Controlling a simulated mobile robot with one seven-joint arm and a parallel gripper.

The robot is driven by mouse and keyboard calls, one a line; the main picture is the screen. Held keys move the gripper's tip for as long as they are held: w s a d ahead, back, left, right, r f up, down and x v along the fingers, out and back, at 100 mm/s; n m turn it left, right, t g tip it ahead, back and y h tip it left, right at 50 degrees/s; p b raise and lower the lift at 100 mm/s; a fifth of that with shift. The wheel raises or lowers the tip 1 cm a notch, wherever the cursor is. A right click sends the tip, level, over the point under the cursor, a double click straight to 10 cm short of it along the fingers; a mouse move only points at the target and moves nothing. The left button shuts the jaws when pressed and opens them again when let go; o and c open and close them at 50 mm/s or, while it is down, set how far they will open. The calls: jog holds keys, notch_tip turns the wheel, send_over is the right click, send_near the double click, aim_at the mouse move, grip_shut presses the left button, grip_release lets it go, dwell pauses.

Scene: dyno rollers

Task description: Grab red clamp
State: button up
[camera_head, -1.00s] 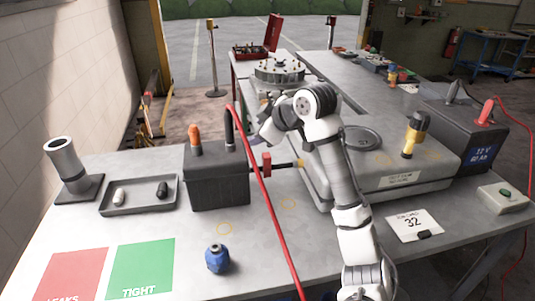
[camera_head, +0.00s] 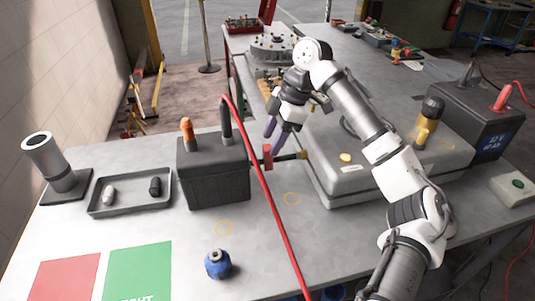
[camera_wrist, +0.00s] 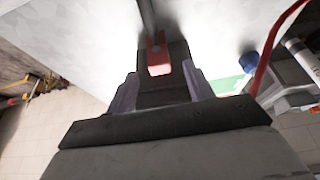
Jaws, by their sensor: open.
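A small red block (camera_head: 267,157) with a dark rod sits at the right side of the black box (camera_head: 205,180), partly behind the red cable. A second red clamp-like piece (camera_head: 502,97) stands on the 12 V battery (camera_head: 478,125) at the right. I cannot tell for certain which is the red clamp. My gripper (camera_head: 276,138) is open, its two purple fingers pointing down just above the red block. In the wrist view the red block (camera_wrist: 158,55) shows between and beyond the fingertips; I cannot tell whether they touch it.
The red cable (camera_head: 262,185) runs across the table close to my gripper. A grey case (camera_head: 330,165) lies to the right, with a yellow-black tool (camera_head: 427,120) on it. A tray (camera_head: 130,205), a blue object (camera_head: 217,264) and red and green mats stand left.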

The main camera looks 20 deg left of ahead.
aim_at(264, 159)
jog(key=shift+p+x, duration=0.95)
jog(key=shift+x, duration=2.45)
jog(key=shift+w+d+f, duration=0.1)
jog(key=shift+d, duration=0.05)
jog(key=c, duration=1.1)
jog(key=shift+o, duration=0.2)
